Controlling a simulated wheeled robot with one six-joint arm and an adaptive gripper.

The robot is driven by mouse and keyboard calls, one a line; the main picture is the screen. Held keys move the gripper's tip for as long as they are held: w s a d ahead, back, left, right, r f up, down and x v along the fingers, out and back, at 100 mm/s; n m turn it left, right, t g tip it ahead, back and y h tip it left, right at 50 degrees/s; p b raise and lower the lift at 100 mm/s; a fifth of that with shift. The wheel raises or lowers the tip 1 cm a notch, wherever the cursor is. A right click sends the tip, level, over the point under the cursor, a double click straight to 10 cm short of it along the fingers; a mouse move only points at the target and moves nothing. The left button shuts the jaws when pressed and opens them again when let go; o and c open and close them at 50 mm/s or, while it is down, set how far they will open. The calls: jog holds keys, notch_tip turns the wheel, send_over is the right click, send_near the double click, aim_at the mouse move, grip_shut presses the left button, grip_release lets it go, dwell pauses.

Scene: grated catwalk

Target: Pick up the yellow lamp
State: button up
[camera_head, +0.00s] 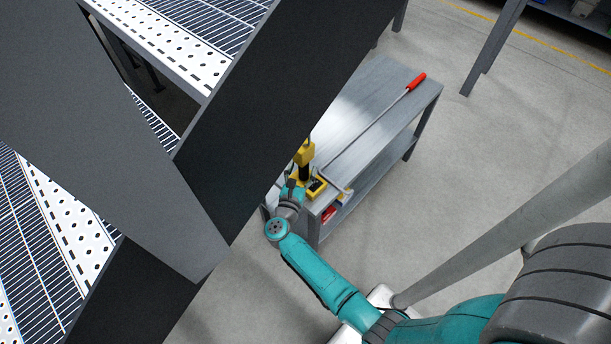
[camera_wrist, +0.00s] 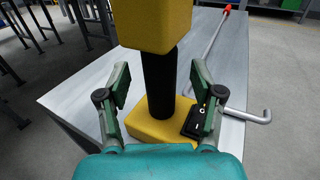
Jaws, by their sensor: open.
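The yellow lamp (camera_head: 304,156) stands upright on the grey metal table, near its front left corner. It has a yellow head, a black stem and a yellow base with a black panel. In the wrist view the lamp (camera_wrist: 160,82) fills the middle, and its top is cut off by the frame. My gripper (camera_wrist: 161,80) is open, with one green finger on each side of the black stem; I see gaps on both sides. In the head view my gripper (camera_head: 293,190) is beside the lamp's base and partly hidden by my arm and the dark beam.
The grey table (camera_head: 370,95) has a lower shelf. A long metal bar with a red grip (camera_head: 416,82) lies on it, its bent end near the lamp. A red object (camera_head: 329,214) sits on the shelf below. Dark beams (camera_head: 235,130) cover the left of the head view.

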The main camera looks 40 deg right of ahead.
jog(key=shift+x, duration=1.05)
grip_shut()
jog(key=shift+r, duration=0.1)
